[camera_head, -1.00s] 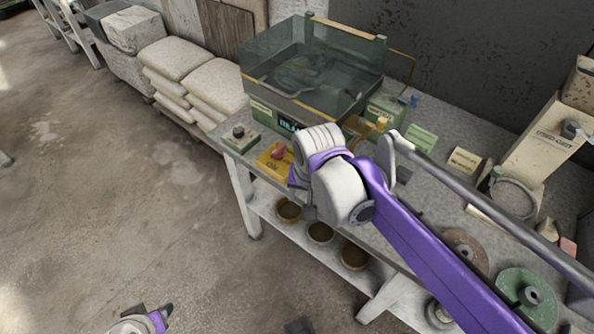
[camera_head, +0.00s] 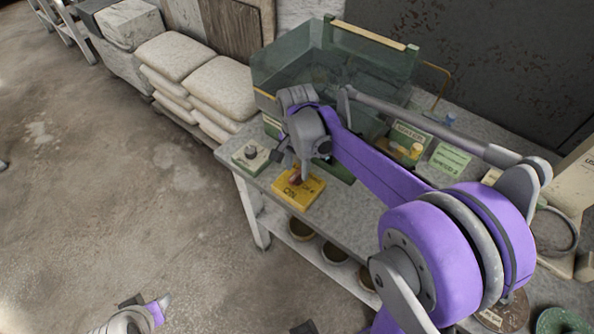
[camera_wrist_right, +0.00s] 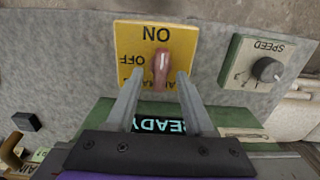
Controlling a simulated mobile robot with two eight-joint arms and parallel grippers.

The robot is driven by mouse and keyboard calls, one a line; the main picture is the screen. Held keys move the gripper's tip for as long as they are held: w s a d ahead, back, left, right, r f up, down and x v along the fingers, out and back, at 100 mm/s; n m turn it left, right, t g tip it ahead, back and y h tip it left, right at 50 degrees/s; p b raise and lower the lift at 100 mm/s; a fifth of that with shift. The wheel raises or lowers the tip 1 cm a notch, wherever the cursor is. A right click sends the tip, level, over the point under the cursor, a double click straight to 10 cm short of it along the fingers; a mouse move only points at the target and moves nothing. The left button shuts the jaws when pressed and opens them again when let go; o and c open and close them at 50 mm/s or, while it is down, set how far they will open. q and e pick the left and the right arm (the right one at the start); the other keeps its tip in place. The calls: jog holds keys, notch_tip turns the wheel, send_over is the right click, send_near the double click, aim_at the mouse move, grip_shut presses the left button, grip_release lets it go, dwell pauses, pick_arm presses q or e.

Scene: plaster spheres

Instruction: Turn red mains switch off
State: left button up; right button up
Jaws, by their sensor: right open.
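The red mains switch (camera_head: 295,179) is a small red lever on a yellow plate (camera_head: 310,193) at the bench's front edge. In the right wrist view the red lever (camera_wrist_right: 161,66) stands roughly upright in the picture on the yellow plate (camera_wrist_right: 130,32), which reads ON at the top and OFF at the left. My right gripper (camera_head: 287,162) is close to the switch. In the wrist view its open fingers (camera_wrist_right: 160,75) appear on either side of the lever; contact is not visible. My left gripper (camera_head: 146,301) is partly in view at the bottom left, its jaws unclear.
A green box with a SPEED knob (camera_head: 250,154) sits left of the yellow plate. A glass tank (camera_head: 285,72) stands behind. White sacks (camera_head: 180,55) lie left of the bench. Bowls (camera_head: 333,253) sit on the lower shelf. Floor at left is clear.

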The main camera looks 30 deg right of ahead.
jog(key=shift+f, duration=0.85)
grip_shut()
